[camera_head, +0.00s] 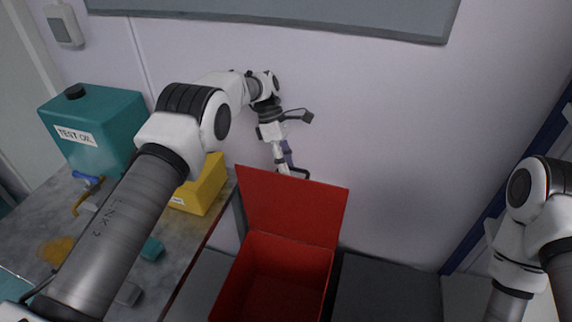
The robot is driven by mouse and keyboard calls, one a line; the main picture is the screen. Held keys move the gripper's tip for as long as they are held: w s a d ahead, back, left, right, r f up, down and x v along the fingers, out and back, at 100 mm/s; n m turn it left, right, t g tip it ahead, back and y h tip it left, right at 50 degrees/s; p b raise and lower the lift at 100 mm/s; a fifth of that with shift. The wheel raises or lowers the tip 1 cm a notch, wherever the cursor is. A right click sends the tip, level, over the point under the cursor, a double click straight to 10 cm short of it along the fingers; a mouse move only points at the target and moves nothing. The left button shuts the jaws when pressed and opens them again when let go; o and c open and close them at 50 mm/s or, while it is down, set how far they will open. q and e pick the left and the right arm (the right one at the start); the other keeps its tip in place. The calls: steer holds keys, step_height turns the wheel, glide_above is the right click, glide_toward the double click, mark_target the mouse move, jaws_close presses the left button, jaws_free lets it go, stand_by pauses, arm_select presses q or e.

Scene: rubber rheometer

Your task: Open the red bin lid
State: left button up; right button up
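The red bin (273,283) stands at the lower middle of the head view. Its lid (292,207) is raised and stands roughly upright along the bin's far edge, so the bin's inside shows and looks empty. My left arm reaches over from the left, and its gripper (291,166) points down at the lid's top edge, toward the wall side. The lid partly hides the fingertips, so I cannot tell whether they are open or touch the lid. My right arm is at the right edge, and its gripper is out of view.
A grey table at the left holds a teal TEST OIL can (94,125), a yellow box (202,186) and small tools. A dark grey surface (385,290) lies right of the bin. A white wall stands close behind.

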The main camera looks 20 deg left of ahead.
arm_select(q)
step_height(320, 180, up, 10)
stand_by(0.3)
steer(key=shift+f, duration=0.1)
